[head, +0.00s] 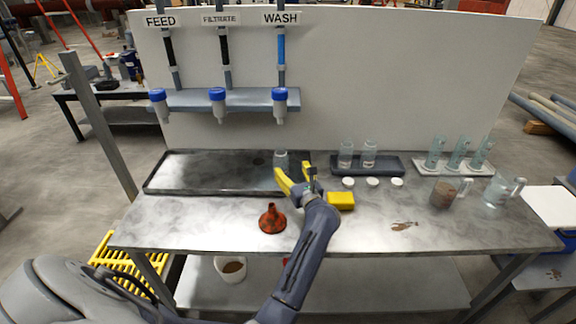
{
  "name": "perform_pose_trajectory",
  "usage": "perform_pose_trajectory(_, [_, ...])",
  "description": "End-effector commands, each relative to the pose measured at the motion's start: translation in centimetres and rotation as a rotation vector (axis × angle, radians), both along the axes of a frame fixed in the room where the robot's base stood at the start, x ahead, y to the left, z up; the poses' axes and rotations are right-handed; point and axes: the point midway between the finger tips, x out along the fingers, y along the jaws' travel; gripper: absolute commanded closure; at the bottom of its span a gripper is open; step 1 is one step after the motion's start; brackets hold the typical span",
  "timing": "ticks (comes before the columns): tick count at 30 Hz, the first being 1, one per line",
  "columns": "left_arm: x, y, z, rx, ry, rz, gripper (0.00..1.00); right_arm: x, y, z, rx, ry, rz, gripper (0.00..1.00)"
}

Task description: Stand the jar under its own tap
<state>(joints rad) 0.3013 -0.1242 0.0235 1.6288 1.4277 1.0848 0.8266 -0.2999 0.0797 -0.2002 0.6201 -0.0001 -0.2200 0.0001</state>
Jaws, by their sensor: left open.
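A small clear grey jar (281,160) stands upright on the right end of the dark drip tray (205,184), roughly below the WASH tap (280,104). The FEED tap (158,104) and FILTRATE tap (218,104) hang to its left on the same grey bar. Two more clear jars, one (346,154) beside the other (369,154), stand in a dark rack. My left gripper (295,178) is open, its yellow fingers just in front of the tray jar. They partly hide its base, and I cannot tell whether they touch it. My right gripper is not in view.
An orange funnel (272,219) and yellow block (341,201) flank my forearm. Several white lids lie before the rack. A white stand with tall glasses (455,154), a brown-filled beaker (444,192) and a clear jug (497,192) are at right. The tray's left side is clear.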

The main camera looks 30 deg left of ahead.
Motion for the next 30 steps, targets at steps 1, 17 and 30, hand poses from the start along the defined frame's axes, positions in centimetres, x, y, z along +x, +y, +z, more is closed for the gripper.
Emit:
perform_pose_trajectory(1, [-0.2,-0.3,0.0,0.0,0.0,0.0,0.3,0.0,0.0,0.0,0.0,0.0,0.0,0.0])
perform_pose_trajectory(17, [-0.7,-1.0,0.1,0.003,0.001,-0.002,0.3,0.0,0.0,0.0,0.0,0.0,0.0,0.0])
perform_pose_trajectory(30, [-0.5,-12.1,2.6,0.778,0.386,-0.273,0.3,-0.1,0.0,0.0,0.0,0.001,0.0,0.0])
